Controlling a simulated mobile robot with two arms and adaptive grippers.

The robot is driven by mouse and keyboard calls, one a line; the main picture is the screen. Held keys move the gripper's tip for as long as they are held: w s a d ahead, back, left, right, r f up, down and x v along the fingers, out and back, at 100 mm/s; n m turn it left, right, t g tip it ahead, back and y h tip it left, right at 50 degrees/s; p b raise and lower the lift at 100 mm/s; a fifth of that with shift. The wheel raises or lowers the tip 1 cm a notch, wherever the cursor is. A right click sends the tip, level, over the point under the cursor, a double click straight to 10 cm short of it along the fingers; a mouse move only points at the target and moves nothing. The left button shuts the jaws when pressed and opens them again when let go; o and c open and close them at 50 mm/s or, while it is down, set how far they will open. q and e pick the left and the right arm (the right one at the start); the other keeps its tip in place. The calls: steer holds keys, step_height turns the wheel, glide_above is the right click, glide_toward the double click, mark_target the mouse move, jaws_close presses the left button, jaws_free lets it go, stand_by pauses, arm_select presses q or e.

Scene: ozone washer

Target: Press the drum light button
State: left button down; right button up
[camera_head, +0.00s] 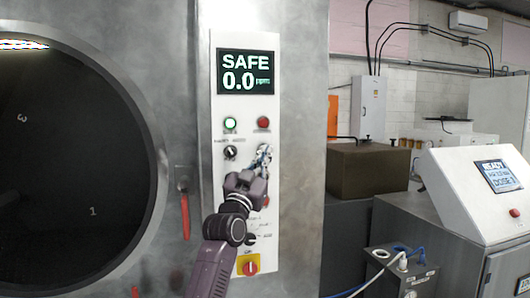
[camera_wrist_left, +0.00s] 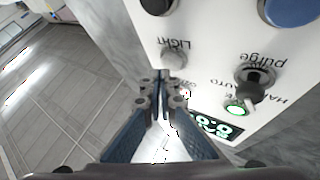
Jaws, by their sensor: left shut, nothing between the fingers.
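The white control panel (camera_head: 222,80) stands upright on the steel washer front. In the left wrist view, a round grey button (camera_wrist_left: 173,59) with the upside-down label "LIGHT" sits on the panel. My left gripper (camera_head: 264,156) is shut and empty in front of the panel, below the red button. It also shows in the left wrist view (camera_wrist_left: 164,76), its fingertips together right beside the grey light button. I cannot tell whether they touch it. In the head view the gripper hides the light button. The right gripper is not in view.
The panel also has a display (camera_head: 247,72) reading SAFE 0.0 ppm, a lit green button (camera_head: 231,123), a red button (camera_head: 264,122), a black selector knob (camera_head: 230,153) and a yellow-backed red switch (camera_head: 249,266). A dark drum opening (camera_head: 70,170) lies left; a console (camera_head: 480,185) stands right.

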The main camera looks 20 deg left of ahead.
arm_select(q)
steer(key=shift+w+a, duration=0.3)
steer(key=shift+w, duration=0.15)
stand_by(0.5)
steer(key=shift+s, duration=0.1)
steer(key=shift+s+d+p, duration=0.3)
steer(key=shift+s+d, duration=0.25)
steer(key=shift+s, duration=0.2)
steer(key=s+d+p, duration=0.2)
steer(key=s+d, duration=0.1)
steer(key=s, duration=0.2)
steer(key=shift+d, duration=0.2)
stand_by(0.3)
